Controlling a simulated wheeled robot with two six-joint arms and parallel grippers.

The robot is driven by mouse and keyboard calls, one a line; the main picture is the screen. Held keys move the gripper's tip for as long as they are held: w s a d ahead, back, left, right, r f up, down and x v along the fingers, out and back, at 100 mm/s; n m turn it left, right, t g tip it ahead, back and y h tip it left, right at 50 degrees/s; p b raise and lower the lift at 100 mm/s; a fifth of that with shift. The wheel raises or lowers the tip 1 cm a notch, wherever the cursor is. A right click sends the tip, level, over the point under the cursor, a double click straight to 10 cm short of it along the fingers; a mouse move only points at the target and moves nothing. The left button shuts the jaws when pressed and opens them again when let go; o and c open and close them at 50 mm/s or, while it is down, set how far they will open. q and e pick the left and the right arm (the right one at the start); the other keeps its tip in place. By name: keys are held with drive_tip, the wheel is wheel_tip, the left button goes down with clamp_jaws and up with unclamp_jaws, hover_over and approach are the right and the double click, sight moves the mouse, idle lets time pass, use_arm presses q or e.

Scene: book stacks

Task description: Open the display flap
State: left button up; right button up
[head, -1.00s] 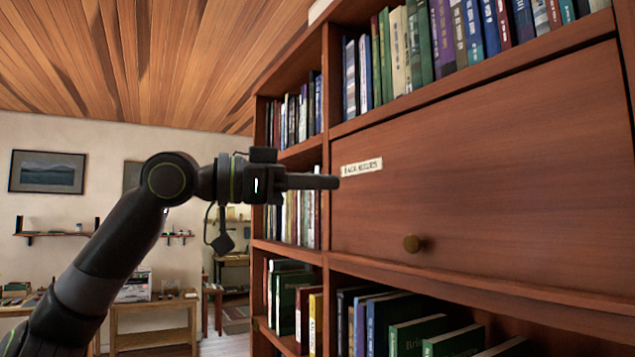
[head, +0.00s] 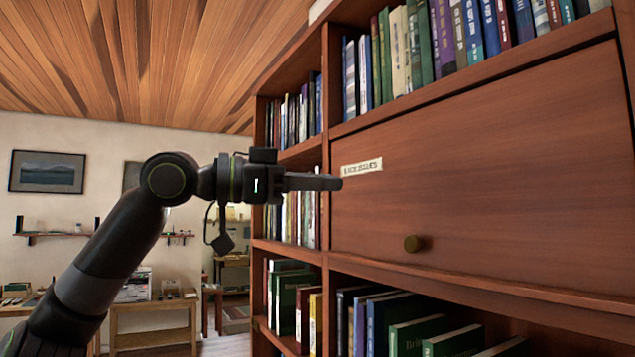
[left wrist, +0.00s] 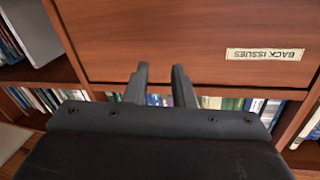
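The display flap (head: 500,165) is a wide reddish-wood panel in the bookcase. It is closed, flush with its frame. My left gripper (head: 338,183) is in front of the bookcase, left of and above the knob in the head view. In the left wrist view its two fingers (left wrist: 159,75) are apart with nothing between them. The flap (left wrist: 190,40) and the upside-down label (left wrist: 265,54) also show there; the knob does not. My right gripper is not in view.
Shelves of books (head: 430,45) run above the flap, with more books (head: 400,320) below it and to its left. A low wooden table (head: 150,308) and a framed picture (head: 47,172) are by the far wall. The space in front of the flap looks clear.

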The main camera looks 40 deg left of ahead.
use_arm(q)
drive_tip(key=o, duration=0.5)
drive_tip(key=b+v, duration=0.7)
drive_tip(key=v, duration=1)
drive_tip(key=shift+s+a, duration=0.15)
